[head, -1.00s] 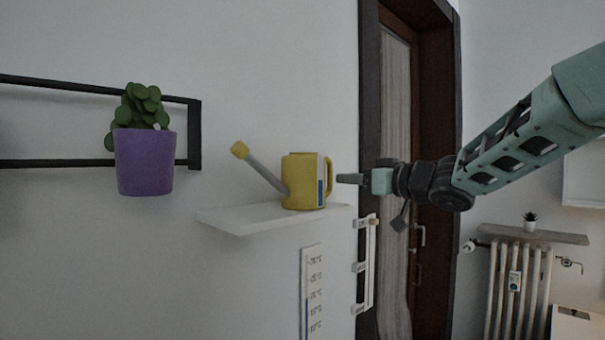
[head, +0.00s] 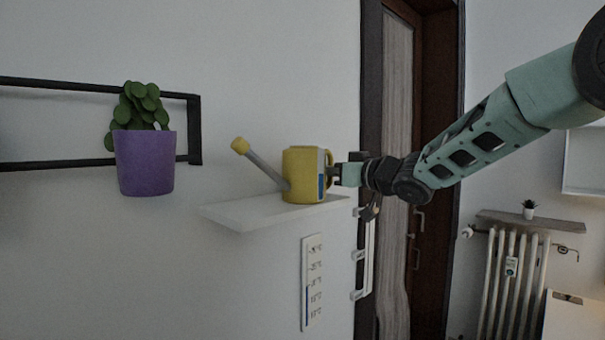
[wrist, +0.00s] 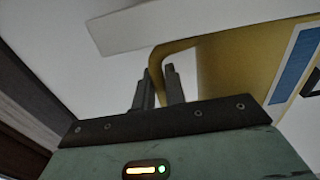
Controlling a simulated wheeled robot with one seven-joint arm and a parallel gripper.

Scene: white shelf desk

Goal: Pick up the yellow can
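The yellow can (head: 302,175) is a watering can with a grey spout, a yellow spout head at the left and a handle at the right. It stands upright on a small white wall shelf (head: 250,212). My gripper (head: 334,174) reaches in from the right at the handle. In the wrist view, the can (wrist: 235,62) fills the upper right, and my gripper (wrist: 157,80) has its two fingers apart, with part of the handle (wrist: 154,62) between them. A gap shows between the fingers, so it looks open. Whether a finger touches the handle is unclear.
A purple pot (head: 145,163) with a green plant hangs left of the shelf, by a black wall frame (head: 195,130). A thermometer board (head: 312,283) and a white rack (head: 364,262) are below. A dark door frame (head: 372,60) stands close behind my gripper.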

